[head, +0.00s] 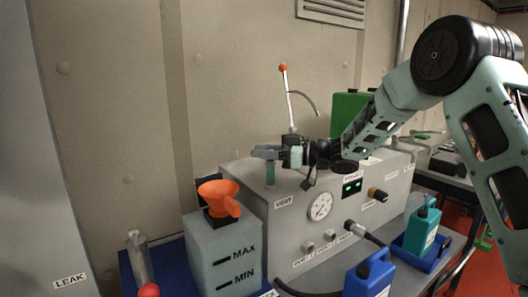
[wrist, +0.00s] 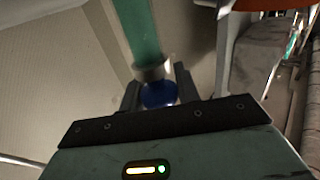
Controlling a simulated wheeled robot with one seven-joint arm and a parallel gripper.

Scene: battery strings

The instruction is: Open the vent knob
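The grey machine box (head: 290,232) has a label reading VENT on its front left. Above that label, a green post (head: 270,173) stands on the box top. My gripper (head: 265,152) is at the top of this post, reaching in from the right. In the wrist view, a round blue knob (wrist: 159,95), which looks like the vent knob, lies between my two dark fingers (wrist: 158,90). A metal collar (wrist: 152,71) and a green bar (wrist: 142,30) show beyond it. The knob nearly fills the gap; whether the fingers press on it I cannot tell.
A lever with an orange ball (head: 283,68) rises behind my gripper. An orange funnel (head: 219,197) sits on the MAX/MIN tank (head: 225,255) at left. A gauge (head: 319,206), blue jug (head: 370,275) and teal bottle (head: 421,230) are at the front and right.

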